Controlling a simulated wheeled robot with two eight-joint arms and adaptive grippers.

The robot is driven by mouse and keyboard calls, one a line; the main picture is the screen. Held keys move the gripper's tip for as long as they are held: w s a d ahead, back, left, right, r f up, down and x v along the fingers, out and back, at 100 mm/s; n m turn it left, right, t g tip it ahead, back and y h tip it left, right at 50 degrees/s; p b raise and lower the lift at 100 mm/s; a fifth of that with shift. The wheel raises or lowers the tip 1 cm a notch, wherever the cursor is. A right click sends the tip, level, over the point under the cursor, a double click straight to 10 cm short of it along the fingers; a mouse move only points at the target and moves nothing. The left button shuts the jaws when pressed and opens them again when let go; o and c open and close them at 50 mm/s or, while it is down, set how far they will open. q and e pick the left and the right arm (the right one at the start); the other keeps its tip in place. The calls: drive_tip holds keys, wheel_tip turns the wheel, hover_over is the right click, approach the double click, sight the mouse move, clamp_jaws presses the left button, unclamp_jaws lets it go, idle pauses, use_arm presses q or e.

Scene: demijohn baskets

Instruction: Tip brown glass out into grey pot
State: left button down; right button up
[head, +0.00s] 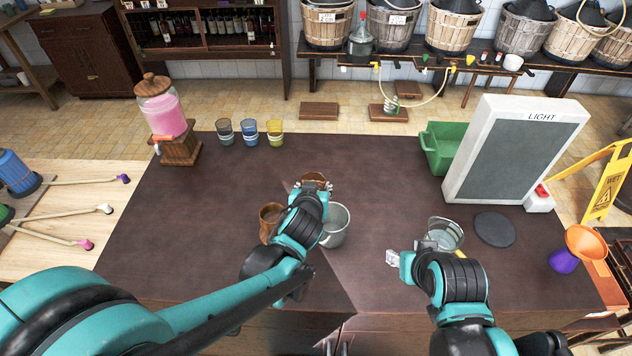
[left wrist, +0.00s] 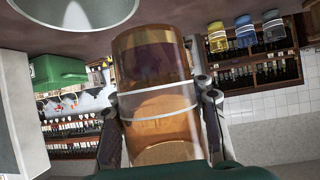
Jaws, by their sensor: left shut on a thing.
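The brown glass (head: 314,177) is a see-through amber tumbler with pale bands. My left gripper (head: 317,187) is shut on it above the table, and the left wrist view shows the glass (left wrist: 155,100) between both fingers (left wrist: 160,125). The grey pot (head: 337,226) is an open metal pot standing on the table, just right of my left wrist and nearer than the glass. Its rim (left wrist: 75,22) shows at the top left of the left wrist view. Whether the glass holds anything is unclear. My right gripper (head: 392,258) is right of the pot and apart from it; its fingers are too small to judge.
A brown mug (head: 268,220) stands left of my left wrist. A clear glass vessel (head: 445,233) and a dark round disc (head: 494,229) are at the right, near the LIGHT panel (head: 515,150). Several coloured glasses (head: 249,132) and a pink dispenser (head: 163,112) stand at the back left.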

wheel_tip(320, 180, down, 9)
drive_tip(key=b, duration=0.8)
drive_tip(key=shift+r, duration=0.15)
use_arm(q)
drive_tip(key=a+f+m+y, duration=0.1)
drive_tip(key=m+y, duration=0.1)
drive_tip(key=a+m+t+y, duration=0.1)
drive_tip(key=m+y, duration=0.1)
drive_tip(key=m, duration=0.1)
drive_tip(key=a+f+m+t+y, duration=0.1)
drive_tip(key=m+y, duration=0.2)
drive_tip(key=shift+w+a+f, duration=0.15)
drive_tip(key=shift+a+f, duration=0.15)
drive_tip(key=shift+f, duration=0.05)
use_arm(e)
drive_tip(key=shift+r, duration=0.2)
drive_tip(key=shift+f, duration=0.1)
use_arm(q)
drive_tip(key=shift+f+m+t+y+b, duration=0.2)
drive_tip(key=shift+m+t+y+b, duration=0.15)
drive_tip(key=shift+m+b, duration=0.3)
use_arm(e)
drive_tip(key=shift+f, duration=0.7)
